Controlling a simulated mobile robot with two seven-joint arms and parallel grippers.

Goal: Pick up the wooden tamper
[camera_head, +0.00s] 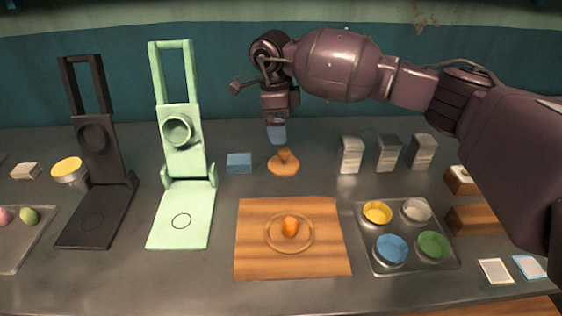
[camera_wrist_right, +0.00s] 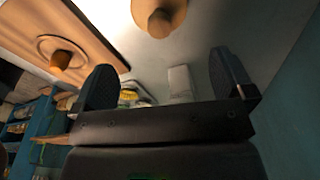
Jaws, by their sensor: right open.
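The wooden tamper (camera_head: 284,163), a round orange-brown disc with a short knob on top, stands upright on the grey counter behind the wooden board. It also shows at the top of the right wrist view (camera_wrist_right: 160,14). My right gripper (camera_head: 277,134) hangs just behind and above it, pointing down. In the right wrist view my right gripper (camera_wrist_right: 166,80) has its dark blue fingers wide apart with nothing held between them. The tamper lies outside the fingers, apart from them. My left gripper is in neither view.
A wooden board (camera_head: 252,262) with an orange knob (camera_head: 290,227) lies in front. A small blue block (camera_head: 239,163) is left of the tamper. A pale green press (camera_head: 181,200) stands further left. Several grey cartons (camera_head: 388,154) and a tray of coloured cups (camera_head: 408,268) are right.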

